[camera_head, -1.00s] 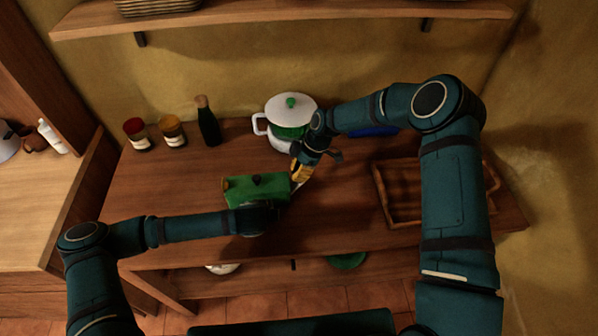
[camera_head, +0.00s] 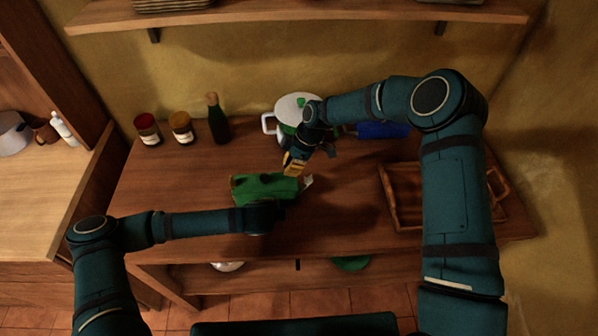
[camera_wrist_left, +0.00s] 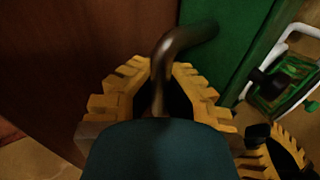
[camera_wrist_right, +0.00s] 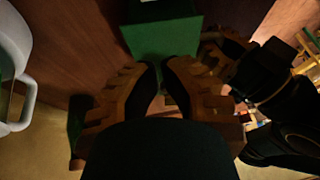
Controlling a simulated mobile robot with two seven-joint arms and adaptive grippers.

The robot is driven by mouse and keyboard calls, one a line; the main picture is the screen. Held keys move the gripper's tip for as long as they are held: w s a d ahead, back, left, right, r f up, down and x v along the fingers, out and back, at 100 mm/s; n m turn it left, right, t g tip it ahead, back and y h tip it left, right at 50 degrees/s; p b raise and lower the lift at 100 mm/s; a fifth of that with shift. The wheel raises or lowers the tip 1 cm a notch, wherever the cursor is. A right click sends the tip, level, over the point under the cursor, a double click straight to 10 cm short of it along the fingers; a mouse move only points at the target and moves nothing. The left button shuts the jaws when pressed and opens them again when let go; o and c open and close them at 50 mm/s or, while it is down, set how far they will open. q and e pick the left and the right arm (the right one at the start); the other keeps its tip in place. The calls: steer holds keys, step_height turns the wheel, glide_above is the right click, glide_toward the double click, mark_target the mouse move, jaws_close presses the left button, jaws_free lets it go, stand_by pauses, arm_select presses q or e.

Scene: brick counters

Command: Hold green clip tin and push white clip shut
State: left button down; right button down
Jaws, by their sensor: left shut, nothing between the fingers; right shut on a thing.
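The green clip tin (camera_head: 262,188) lies on the wooden counter and sits askew. Its green side also shows in the left wrist view (camera_wrist_left: 235,40) and the right wrist view (camera_wrist_right: 163,35). A small pale piece, perhaps the white clip (camera_head: 308,181), sticks out at its right end. My left gripper (camera_wrist_left: 165,75) is shut by the tin's near side; a dark curved handle (camera_wrist_left: 185,42) shows at its tips, but nothing is gripped. My right gripper (camera_head: 291,167) is over the tin's right end. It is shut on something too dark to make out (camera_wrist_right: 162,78).
A white pot (camera_head: 288,115) with a green-knobbed lid stands behind my right gripper, close to it. A dark bottle (camera_head: 218,122) and two jars (camera_head: 147,130) stand at the back left. A wooden tray (camera_head: 388,205) is at the right. The counter left of the tin is clear.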

steer(key=v, duration=0.9)
steer(key=shift+d, duration=0.15)
